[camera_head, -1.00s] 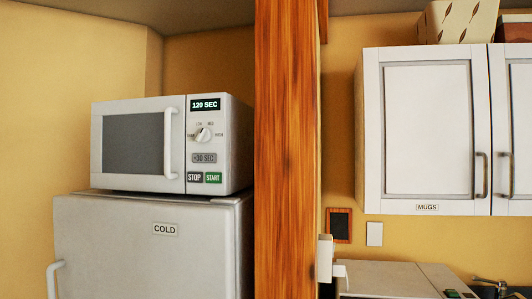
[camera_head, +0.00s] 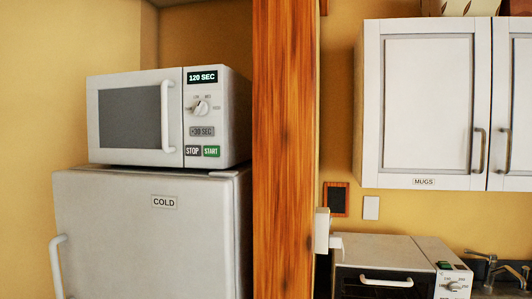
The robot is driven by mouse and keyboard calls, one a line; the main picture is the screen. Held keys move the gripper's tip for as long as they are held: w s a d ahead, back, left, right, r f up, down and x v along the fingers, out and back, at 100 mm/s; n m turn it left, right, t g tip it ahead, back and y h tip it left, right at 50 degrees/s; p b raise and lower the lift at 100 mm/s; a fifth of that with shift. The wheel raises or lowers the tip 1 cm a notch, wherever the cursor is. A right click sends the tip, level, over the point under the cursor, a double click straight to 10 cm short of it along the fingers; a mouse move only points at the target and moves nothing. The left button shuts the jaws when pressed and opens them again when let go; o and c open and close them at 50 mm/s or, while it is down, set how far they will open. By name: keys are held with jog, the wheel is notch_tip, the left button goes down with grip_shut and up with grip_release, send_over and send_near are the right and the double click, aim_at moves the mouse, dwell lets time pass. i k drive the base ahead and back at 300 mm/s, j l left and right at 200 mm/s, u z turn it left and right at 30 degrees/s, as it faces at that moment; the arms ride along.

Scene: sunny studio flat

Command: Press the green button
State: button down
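The green button (camera_head: 211,151) is labelled START and sits low on the right-hand control panel of a white microwave (camera_head: 168,118). The microwave door is closed. A second, small green patch (camera_head: 444,265) shows on the toaster oven's panel at the lower right. My gripper is not in view.
The microwave stands on a white fridge (camera_head: 140,235) labelled COLD. A wooden post (camera_head: 284,150) rises just right of both. Right of the post are a toaster oven (camera_head: 385,250), a tap (camera_head: 490,265) and a white wall cabinet (camera_head: 425,100) labelled MUGS.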

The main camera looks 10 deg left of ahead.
aim_at(208, 151)
jog(key=j+u, duration=0.5)
jog(key=i+j+u, duration=0.1)
jog(key=j+u, duration=0.4)
jog(key=i, duration=0.1)
jog(key=k+j, duration=0.1)
